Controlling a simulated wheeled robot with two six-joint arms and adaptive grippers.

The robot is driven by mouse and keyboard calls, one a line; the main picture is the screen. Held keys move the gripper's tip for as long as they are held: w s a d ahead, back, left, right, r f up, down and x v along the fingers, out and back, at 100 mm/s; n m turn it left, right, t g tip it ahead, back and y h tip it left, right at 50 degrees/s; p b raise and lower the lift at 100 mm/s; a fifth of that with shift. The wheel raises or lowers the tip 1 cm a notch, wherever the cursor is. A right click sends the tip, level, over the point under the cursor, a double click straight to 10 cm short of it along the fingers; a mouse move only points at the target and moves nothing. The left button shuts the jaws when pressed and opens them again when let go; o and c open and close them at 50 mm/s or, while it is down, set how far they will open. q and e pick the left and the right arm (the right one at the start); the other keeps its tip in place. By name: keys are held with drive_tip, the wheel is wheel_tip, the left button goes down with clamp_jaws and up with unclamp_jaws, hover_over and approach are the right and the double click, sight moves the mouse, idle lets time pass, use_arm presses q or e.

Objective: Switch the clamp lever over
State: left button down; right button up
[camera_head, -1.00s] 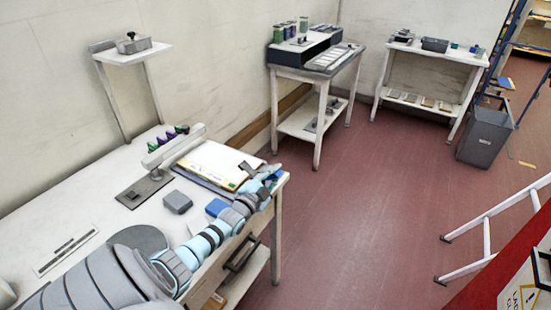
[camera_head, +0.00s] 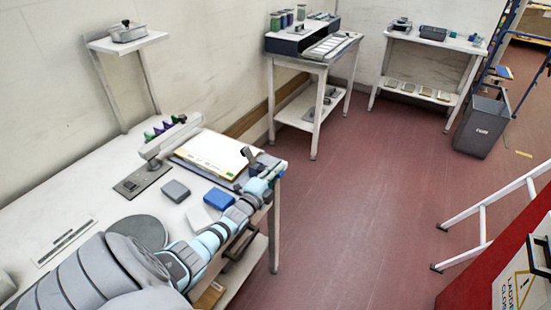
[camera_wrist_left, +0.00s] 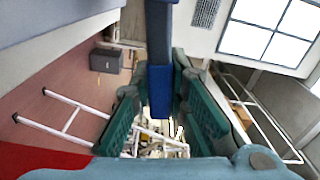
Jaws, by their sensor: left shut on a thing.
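In the wrist view the clamp lever shows as a dark bar with a blue grip (camera_wrist_left: 160,92), coming down from the top between my two teal fingers. My left gripper (camera_head: 268,171) is at the near right corner of the white workbench (camera_head: 88,200) in the head view. It is shut on the blue grip. In the head view the gripper hides most of the lever, and I cannot tell its exact angle there. My right gripper is not in view.
A clipboard with paper (camera_head: 215,149), a blue box (camera_head: 219,199) and a grey box (camera_head: 175,190) lie beside my left arm. A grey arm-like fixture (camera_head: 170,140) stands behind them. A white ladder (camera_head: 483,222) is at the right; red floor between is clear.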

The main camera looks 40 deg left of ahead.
use_arm(q)
drive_tip(key=shift+f, duration=0.15)
drive_tip(key=c, duration=1.6)
unclamp_jaws()
drive_tip(key=shift+o, duration=0.2)
drive_tip(key=v, duration=1.2)
